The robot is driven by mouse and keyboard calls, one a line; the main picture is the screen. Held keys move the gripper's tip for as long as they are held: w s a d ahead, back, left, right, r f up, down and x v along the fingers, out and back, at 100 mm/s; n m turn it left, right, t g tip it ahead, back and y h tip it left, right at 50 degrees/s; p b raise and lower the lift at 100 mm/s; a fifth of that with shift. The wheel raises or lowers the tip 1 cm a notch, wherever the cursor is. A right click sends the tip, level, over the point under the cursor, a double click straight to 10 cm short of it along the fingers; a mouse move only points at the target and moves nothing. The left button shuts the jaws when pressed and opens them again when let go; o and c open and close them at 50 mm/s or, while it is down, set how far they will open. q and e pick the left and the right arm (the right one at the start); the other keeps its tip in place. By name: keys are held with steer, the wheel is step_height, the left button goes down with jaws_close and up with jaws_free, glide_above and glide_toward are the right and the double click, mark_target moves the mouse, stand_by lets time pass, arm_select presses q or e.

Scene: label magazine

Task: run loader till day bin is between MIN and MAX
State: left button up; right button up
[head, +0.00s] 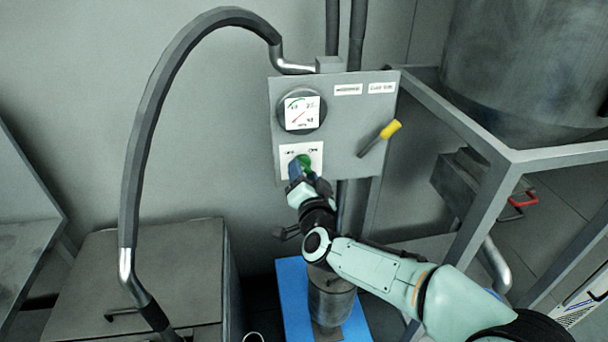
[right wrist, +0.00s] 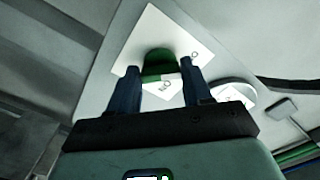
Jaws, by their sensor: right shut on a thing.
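A grey control panel (head: 342,125) stands against the wall. It carries a round gauge (head: 301,113), a green knob (head: 305,161) on a white plate (head: 287,154), and a lever with a yellow grip (head: 390,129). My right gripper (head: 299,177) is shut on the green knob. In the right wrist view the knob (right wrist: 158,64) sits between the two dark fingers, in front of the white plate (right wrist: 190,45). The plate's lettering is too small to read surely. I cannot make out MIN or MAX marks, nor tell which container is the day bin. My left gripper is not in view.
A dark hose (head: 146,110) arches from the panel top down to a grey lidded box (head: 180,262) at left. A large grey drum (head: 520,60) stands in a metal frame (head: 455,115) at right. A red handle (head: 523,199) shows below it. A blue base (head: 295,290) lies below the panel.

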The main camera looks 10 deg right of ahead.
steer(key=o, duration=1)
steer(key=shift+o, duration=0.2)
steer(key=s+b, duration=0.1)
steer(key=s, duration=1.2)
steer(key=shift+s, duration=0.25)
